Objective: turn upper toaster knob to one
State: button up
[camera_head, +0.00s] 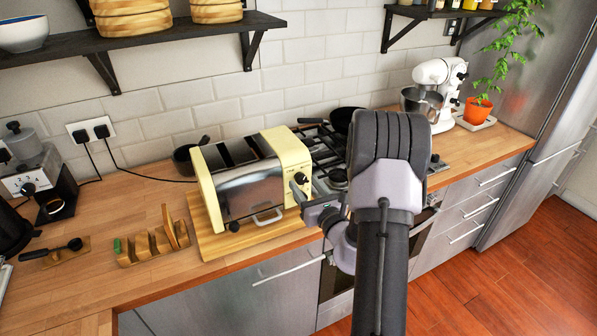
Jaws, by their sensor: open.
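The cream and steel toaster (252,187) stands on a wooden board on the counter, its narrow control end facing right. My gripper (306,198) is open at the toaster's control end, close to the knob. I cannot tell whether it touches it. My wrist and arm cover the area to the right, and any lower knob is hidden or unclear.
The stove (330,172) is right, partly behind my arm. A shelf (150,48) overhangs the back. A white mixer (440,85) stands farther right.

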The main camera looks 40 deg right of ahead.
jog(key=shift+w+r, duration=0.1)
jog(key=shift+w, duration=0.25)
jog(key=shift+s+a, duration=0.1)
jog(key=shift+c, duration=0.6)
grip_shut()
